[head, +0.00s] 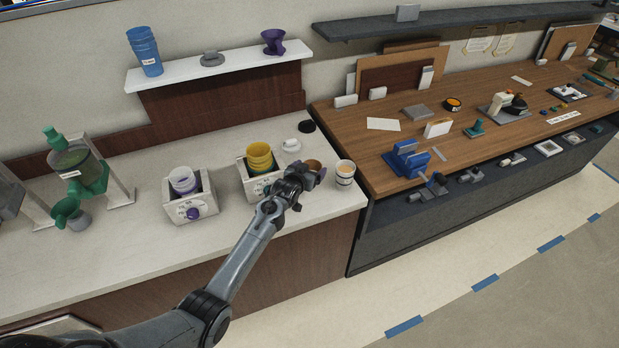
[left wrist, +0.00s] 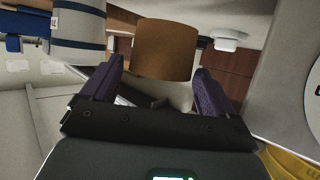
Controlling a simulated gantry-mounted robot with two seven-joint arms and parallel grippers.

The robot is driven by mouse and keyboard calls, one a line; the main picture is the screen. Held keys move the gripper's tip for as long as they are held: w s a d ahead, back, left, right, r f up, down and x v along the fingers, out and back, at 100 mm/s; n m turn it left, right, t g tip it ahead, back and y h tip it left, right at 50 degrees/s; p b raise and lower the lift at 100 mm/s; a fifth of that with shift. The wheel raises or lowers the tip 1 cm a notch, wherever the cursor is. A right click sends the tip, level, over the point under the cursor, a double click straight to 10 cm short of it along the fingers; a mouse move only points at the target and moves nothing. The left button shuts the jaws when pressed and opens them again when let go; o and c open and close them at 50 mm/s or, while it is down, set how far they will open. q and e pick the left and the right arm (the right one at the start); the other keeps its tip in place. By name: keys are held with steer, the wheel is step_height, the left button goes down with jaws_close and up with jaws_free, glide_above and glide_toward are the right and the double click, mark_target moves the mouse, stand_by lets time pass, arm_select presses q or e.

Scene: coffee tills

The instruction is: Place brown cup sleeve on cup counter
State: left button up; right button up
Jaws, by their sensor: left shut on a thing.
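The brown cup sleeve (head: 314,164) is at the tip of my left gripper (head: 309,178), over the right end of the white counter (head: 237,228). In the left wrist view the sleeve (left wrist: 167,49) is between the ends of the two dark purple fingers of my left gripper (left wrist: 153,85), which is shut on it. A white cup (head: 345,172) stands on the counter just right of the sleeve. It also shows in the left wrist view (left wrist: 78,27), apart from the sleeve. Whether the sleeve touches the counter cannot be told. My right gripper is not in view.
A holder with yellow cups (head: 259,157) stands close left of my gripper. A holder with pale purple cups (head: 183,180) is farther left. A small white cup on a saucer (head: 290,145) and a black disc (head: 307,126) lie behind. The wooden counter (head: 470,110) adjoins on the right.

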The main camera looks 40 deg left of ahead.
arm_select(q)
step_height(320, 180, down, 4)
steer(key=shift+r, duration=0.15)
steer(key=shift+f, duration=0.3)
steer(key=o, duration=0.8)
steer(key=shift+c, duration=0.2)
steer(key=shift+r, duration=0.15)
